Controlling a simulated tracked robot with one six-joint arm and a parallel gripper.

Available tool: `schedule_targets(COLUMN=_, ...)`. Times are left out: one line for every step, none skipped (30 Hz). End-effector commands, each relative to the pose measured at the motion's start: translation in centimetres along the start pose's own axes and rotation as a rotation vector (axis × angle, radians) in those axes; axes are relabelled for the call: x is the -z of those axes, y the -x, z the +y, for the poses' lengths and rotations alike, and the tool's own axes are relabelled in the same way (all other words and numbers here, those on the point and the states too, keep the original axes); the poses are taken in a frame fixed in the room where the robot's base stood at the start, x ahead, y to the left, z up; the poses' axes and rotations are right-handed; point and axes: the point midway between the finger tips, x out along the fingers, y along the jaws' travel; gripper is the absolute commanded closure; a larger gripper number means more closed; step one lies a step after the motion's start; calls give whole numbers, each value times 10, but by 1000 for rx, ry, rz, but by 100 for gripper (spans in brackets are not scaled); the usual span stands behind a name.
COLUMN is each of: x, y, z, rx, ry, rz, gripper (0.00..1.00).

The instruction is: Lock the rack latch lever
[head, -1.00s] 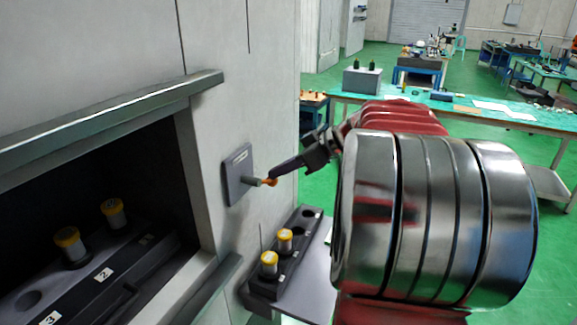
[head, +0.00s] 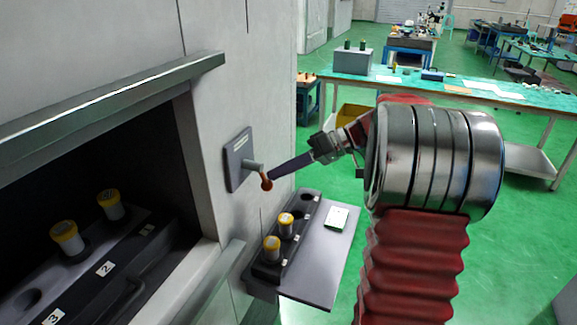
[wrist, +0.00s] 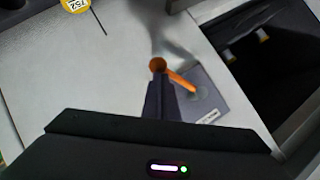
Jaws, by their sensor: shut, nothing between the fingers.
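The rack latch lever (head: 267,182) is orange with a round end. It sits at the end of a short grey stub on a grey plate (head: 237,160) on the cabinet wall, right of the dark opening. In the head view it hangs slightly down from the stub. In the wrist view the lever (wrist: 180,80) runs from the plate (wrist: 207,92) up left to its round end. My gripper (head: 274,175) is shut and empty, its tips right at the lever's round end; I cannot tell whether they touch. The fingers (wrist: 160,82) cover part of the lever.
The dark opening (head: 100,160) holds a numbered black rack (head: 125,258) with yellow-capped holders. A shelf (head: 320,265) below the plate carries another black rack (head: 295,228) with two yellow-capped holders and a white card (head: 337,217).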

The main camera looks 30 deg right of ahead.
Motion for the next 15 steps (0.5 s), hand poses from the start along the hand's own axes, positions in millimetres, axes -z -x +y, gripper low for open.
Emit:
schedule_targets(x=-3, y=-5, z=1, rx=32, ry=-36, rz=-4, gripper=100)
schedule_targets(x=-4, y=-7, z=0, rx=49, ry=-57, rz=-5, gripper=100)
schedule_targets(x=-6, y=-8, z=-1, rx=55, ry=-63, rz=-6, gripper=100)
schedule_targets(x=-8, y=-10, z=-2, rx=53, ry=-60, rz=-7, gripper=100)
schedule_targets(x=-9, y=-11, z=-2, rx=52, ry=-59, rz=-7, gripper=100)
schedule_targets(x=-11, y=-13, z=-2, rx=52, ry=-57, rz=-7, gripper=100)
schedule_targets(x=-12, y=-14, z=-3, rx=52, ry=-57, rz=-7, gripper=100)
schedule_targets(x=-13, y=-15, z=-3, rx=52, ry=-57, rz=-8, gripper=100)
schedule_targets(x=-15, y=-16, z=-4, rx=53, ry=-57, rz=-8, gripper=100)
schedule_targets(x=-16, y=-18, z=-4, rx=53, ry=-57, rz=-8, gripper=100)
schedule_targets(x=-17, y=-18, z=-4, rx=53, ry=-56, rz=-8, gripper=100)
schedule_targets(x=-19, y=-19, z=-5, rx=53, ry=-55, rz=-8, gripper=100)
schedule_targets(x=-20, y=-20, z=-5, rx=53, ry=-55, rz=-9, gripper=100)
schedule_targets(x=-20, y=-21, z=-6, rx=53, ry=-55, rz=-9, gripper=100)
schedule_targets(x=-22, y=-22, z=-6, rx=53, ry=-55, rz=-9, gripper=100)
